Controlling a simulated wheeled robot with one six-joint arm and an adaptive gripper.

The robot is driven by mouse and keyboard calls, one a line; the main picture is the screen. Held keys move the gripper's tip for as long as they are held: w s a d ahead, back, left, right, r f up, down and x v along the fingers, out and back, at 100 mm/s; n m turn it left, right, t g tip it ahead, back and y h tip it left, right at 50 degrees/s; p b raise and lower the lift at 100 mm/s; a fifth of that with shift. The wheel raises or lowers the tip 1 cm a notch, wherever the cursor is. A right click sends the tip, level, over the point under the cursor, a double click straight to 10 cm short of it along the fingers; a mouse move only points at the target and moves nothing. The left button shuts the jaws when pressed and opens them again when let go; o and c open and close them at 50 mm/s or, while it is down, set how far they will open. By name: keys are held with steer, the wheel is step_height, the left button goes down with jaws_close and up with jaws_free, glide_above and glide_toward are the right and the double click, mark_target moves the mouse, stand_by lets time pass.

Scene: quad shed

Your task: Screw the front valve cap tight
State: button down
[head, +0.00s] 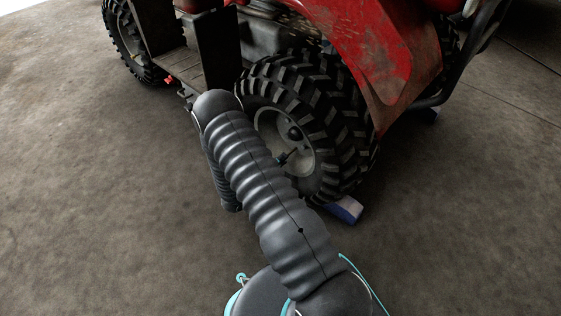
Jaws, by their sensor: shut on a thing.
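The front wheel (318,130) of the red quad stands in the middle of the head view, with a knobbly black tyre and a grey rim (306,160). My gripper (288,156) shows only as a small dark shape at the rim, just beyond my arm. It is shut on the front valve cap at the rim face. The cap is too small and too covered to make out, so its seating on the valve cannot be told. My arm hides the left part of the wheel and most of my wrist.
A blue block (344,209) lies on the floor against the front tyre. The red fender (375,55) overhangs the wheel. A dark footboard (185,66) and the rear wheel (127,40) are at the upper left. The concrete floor (90,200) is clear at left and right.

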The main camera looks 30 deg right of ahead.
steer(key=c, duration=1)
jaws_free()
steer(key=v, duration=1.2)
steer(key=shift+d, duration=0.1)
